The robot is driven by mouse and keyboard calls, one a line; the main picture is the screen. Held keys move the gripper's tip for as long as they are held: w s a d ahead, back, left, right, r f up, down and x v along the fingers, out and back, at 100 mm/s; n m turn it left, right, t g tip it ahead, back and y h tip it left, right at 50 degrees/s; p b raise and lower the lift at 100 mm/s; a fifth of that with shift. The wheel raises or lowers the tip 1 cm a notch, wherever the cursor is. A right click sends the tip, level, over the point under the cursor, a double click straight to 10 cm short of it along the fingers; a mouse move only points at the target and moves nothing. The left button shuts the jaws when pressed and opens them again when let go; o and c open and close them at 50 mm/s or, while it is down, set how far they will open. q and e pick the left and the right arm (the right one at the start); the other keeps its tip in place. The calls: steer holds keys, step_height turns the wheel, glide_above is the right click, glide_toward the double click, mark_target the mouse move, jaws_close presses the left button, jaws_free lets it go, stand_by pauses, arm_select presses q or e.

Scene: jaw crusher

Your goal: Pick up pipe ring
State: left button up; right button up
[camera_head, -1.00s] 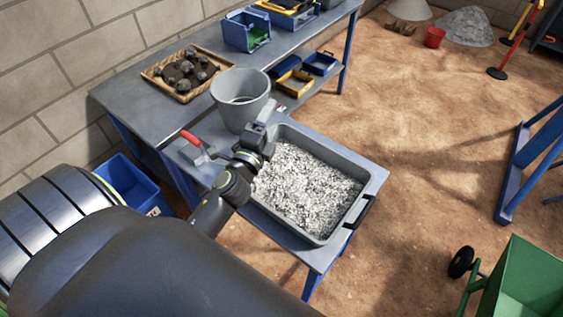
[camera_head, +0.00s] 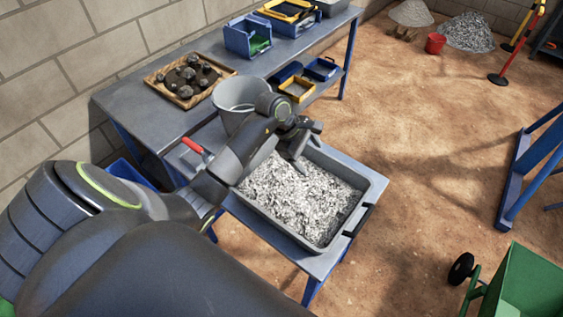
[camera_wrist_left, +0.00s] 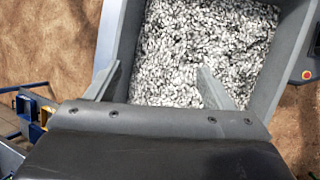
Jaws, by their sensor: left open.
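I cannot make out a pipe ring in either view. My left gripper (camera_head: 307,148) is above the grey tray (camera_head: 358,217) filled with pale gravel (camera_head: 300,198), near the tray's far left end. In the left wrist view its two fingers (camera_wrist_left: 160,78) stand wide apart with nothing between them, and the gravel (camera_wrist_left: 205,45) shows beyond. My right gripper is not in view.
The long workbench (camera_head: 135,110) behind carries a wicker tray (camera_head: 160,84) of dark stones and a blue bin (camera_head: 247,38). A green cart (camera_head: 525,285) is at the lower right. Open dirt floor lies to the right.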

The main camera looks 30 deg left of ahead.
arm_select(q)
steer(key=s+a+r+m+g+y, duration=0.1)
steer(key=s+a+g+y, duration=0.2)
steer(key=a, duration=0.4)
steer(key=y+b, duration=0.1)
steer(key=b, duration=1.2)
glide_above(281, 179)
steer(key=s+d, duration=0.1)
steer(key=s, duration=0.1)
step_height(281, 179, down, 13)
steer(key=shift+d+f, duration=0.15)
step_height(281, 179, down, 3)
steer(key=shift+r+p, duration=0.1)
steer(key=shift+p, duration=0.25)
steer(key=shift+f, duration=0.5)
steer(key=c, duration=1.2)
